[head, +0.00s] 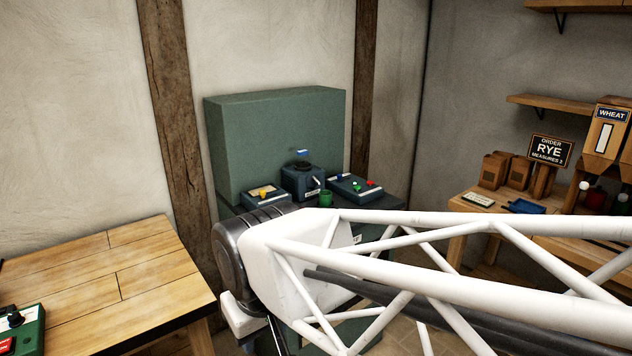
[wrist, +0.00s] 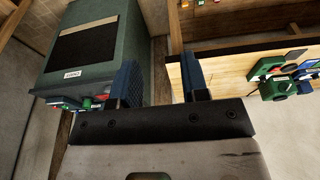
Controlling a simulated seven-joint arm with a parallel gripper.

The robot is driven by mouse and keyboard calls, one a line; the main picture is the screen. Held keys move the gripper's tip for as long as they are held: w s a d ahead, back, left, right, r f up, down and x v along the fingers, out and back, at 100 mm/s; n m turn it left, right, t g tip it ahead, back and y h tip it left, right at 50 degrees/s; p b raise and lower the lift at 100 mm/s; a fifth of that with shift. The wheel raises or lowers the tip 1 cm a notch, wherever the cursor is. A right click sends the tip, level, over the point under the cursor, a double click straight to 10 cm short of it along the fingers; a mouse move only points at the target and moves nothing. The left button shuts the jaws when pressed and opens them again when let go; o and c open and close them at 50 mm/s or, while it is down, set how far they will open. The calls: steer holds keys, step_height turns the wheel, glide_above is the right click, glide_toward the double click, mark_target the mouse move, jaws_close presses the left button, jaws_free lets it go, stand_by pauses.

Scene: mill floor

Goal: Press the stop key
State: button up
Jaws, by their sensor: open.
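Red keys show on two units in the head view, and I cannot read which is the stop key. The other red key (head: 6,346) is on the green box (head: 32,325) at the lower left, partly cut off by the frame edge. My gripper (wrist: 160,82) is open and empty in the wrist view, its two blue fingers apart and touching no key. In the head view the gripper is not visible beyond my white arm.
A wooden table (head: 110,275) fills the lower left and is mostly bare. The green machine (head: 275,130) stands against the wall, with a green cup (head: 326,199) at its front.

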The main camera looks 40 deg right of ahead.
jaws_close()
stand_by(1.5)
